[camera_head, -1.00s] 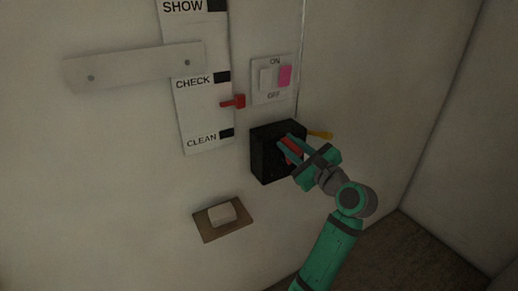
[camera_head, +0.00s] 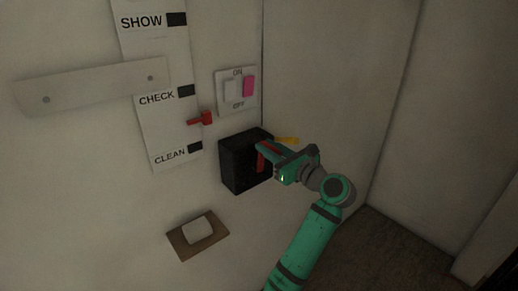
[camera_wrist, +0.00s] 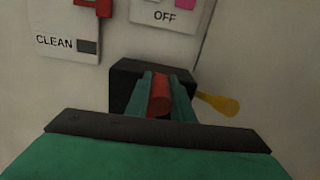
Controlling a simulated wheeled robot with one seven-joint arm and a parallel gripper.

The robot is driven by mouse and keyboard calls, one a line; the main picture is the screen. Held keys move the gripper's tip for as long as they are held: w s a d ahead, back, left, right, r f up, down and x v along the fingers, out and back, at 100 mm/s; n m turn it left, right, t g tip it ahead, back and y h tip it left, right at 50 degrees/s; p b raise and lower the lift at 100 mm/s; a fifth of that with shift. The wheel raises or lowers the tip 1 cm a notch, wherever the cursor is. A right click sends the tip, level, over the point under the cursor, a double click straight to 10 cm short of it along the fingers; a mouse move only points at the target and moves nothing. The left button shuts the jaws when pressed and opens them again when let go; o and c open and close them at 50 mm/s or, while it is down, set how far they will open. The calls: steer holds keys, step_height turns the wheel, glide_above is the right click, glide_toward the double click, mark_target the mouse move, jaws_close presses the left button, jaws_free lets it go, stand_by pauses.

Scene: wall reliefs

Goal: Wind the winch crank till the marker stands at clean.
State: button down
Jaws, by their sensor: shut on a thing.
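The winch is a black box (camera_head: 236,168) on the wall with a red crank (camera_head: 261,162). My gripper (camera_head: 266,151) is shut on the red crank handle; the wrist view shows the red grip (camera_wrist: 160,94) between both fingers. The red marker (camera_head: 200,118) stands on the label strip (camera_head: 174,128) about midway between CHECK and CLEAN, above the CLEAN mark (camera_head: 195,148). In the wrist view only the lower part of the marker (camera_wrist: 103,8) shows, above the CLEAN mark. The crank's hub is mostly hidden by my gripper.
A yellow lever (camera_head: 288,140) sticks out from the winch's right side, close to my gripper. An ON/OFF switch plate (camera_head: 236,104) is above, a white button on a brown plate (camera_head: 198,230) below left. A pale bar (camera_head: 95,86) crosses the strip.

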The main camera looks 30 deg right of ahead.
steer(key=shift+d+f, duration=0.15)
steer(key=shift+f, duration=0.2)
steer(key=c, duration=1.7)
jaws_free()
steer(key=shift+o, duration=0.7)
steer(key=shift+r, duration=0.15)
steer(key=s+d, duration=0.1)
steer(key=s, duration=1)
steer(key=shift+d, duration=0.15)
